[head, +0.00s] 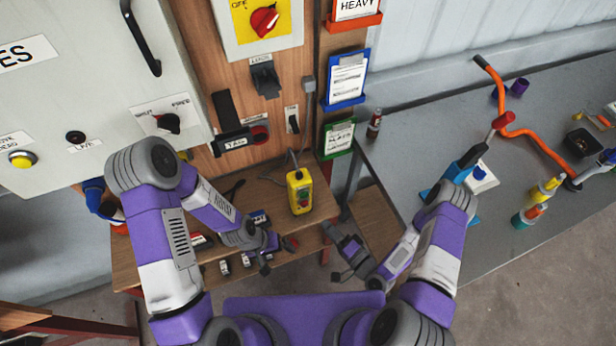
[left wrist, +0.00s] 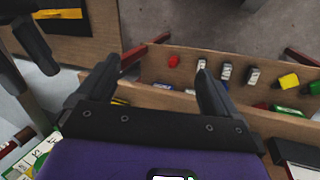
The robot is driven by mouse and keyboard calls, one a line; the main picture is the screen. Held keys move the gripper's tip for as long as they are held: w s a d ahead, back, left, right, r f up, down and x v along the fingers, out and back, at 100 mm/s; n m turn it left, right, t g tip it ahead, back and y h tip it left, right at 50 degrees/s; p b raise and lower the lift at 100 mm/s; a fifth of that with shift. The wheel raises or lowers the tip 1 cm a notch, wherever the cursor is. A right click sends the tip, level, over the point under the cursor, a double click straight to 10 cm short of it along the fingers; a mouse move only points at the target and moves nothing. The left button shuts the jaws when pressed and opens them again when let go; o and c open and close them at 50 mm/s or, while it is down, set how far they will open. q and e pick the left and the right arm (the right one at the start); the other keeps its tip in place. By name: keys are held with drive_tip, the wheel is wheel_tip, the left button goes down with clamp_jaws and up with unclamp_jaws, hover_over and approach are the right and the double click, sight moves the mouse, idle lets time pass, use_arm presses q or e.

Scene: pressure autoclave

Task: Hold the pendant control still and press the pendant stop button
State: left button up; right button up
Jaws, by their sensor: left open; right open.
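The pendant control (head: 299,191) is a yellow upright box with a grey cable at its top, in front of the wooden panel at the bench.
A wooden shelf (left wrist: 190,65) with several small coloured parts lies below my left gripper. A grey worktop (head: 420,130) with tools and an orange bent bar (head: 535,140) is at the right. A grey cabinet (head: 70,80) stands at the left.

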use_arm(q)
drive_tip(key=shift+o, duration=0.2)
drive_tip(key=w+d+r+m, duration=0.2)
drive_tip(key=w+r, duration=0.3)
drive_tip(key=w, duration=0.4)
drive_tip(key=shift+d+m+g+y, duration=0.3)
drive_tip(key=shift+d+g+y, duration=0.1)
drive_tip(key=shift+d, duration=0.5)
drive_tip(key=m+y, duration=0.1)
drive_tip(key=y, duration=0.2)
approach(296, 171)
drive_tip(key=s+f, duration=0.3)
drive_tip(key=f, duration=0.1)
drive_tip(key=s+f, duration=0.2)
drive_tip(key=shift+s+d+f, duration=0.15)
drive_tip(key=shift+s+d, duration=0.15)
drive_tip(key=shift+d, duration=0.05)
drive_tip(key=w+n, duration=0.2)
drive_tip(key=w+r+n, duration=0.1)
drive_tip(key=w+n, duration=0.1)
drive_tip(key=shift+a+t, duration=0.1)
drive_tip(key=shift+t, duration=0.2)
drive_tip(key=shift+w+r+n, duration=0.2)
drive_tip(key=shift+w+n, duration=0.3)
drive_tip(key=shift+n, duration=0.2)
drive_tip(key=shift+f, duration=3.7)
drive_tip(key=c, duration=1.3)
use_arm(e)
clamp_jaws()
